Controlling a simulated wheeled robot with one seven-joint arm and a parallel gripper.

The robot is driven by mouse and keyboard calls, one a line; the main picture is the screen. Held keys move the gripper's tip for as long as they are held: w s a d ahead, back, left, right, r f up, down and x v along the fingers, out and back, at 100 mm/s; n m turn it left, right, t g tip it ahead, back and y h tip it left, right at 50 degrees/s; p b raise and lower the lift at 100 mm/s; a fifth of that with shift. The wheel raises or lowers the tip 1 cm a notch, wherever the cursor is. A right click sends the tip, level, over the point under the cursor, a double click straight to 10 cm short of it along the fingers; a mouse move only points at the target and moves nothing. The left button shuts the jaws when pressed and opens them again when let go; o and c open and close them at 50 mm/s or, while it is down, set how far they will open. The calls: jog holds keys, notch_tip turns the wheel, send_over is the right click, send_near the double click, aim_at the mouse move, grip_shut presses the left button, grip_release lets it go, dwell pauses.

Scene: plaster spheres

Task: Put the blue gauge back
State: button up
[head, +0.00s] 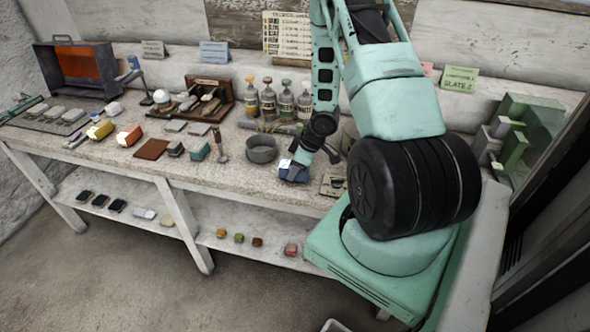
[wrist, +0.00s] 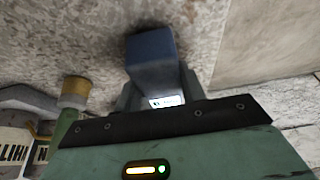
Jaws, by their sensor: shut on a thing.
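The blue gauge (head: 291,173) is a small dark-blue block near the bench's front edge, right of the round grey bowl. My gripper (head: 300,162) reaches down over it from above and is shut on it. In the wrist view the blue gauge (wrist: 150,55) sticks out beyond the dark edge of my gripper, with a small bright label at its near end.
The grey bowl (head: 261,149) stands close on the left. Several bottles (head: 269,100) stand behind it. A small teal block (head: 199,150) and a brown plate (head: 151,149) lie further left. A green rack (head: 527,135) stands at the right end. The lower shelf (head: 130,205) holds small blocks.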

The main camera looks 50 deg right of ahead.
jog(key=shift+f, duration=0.15)
jog(key=o, duration=0.9)
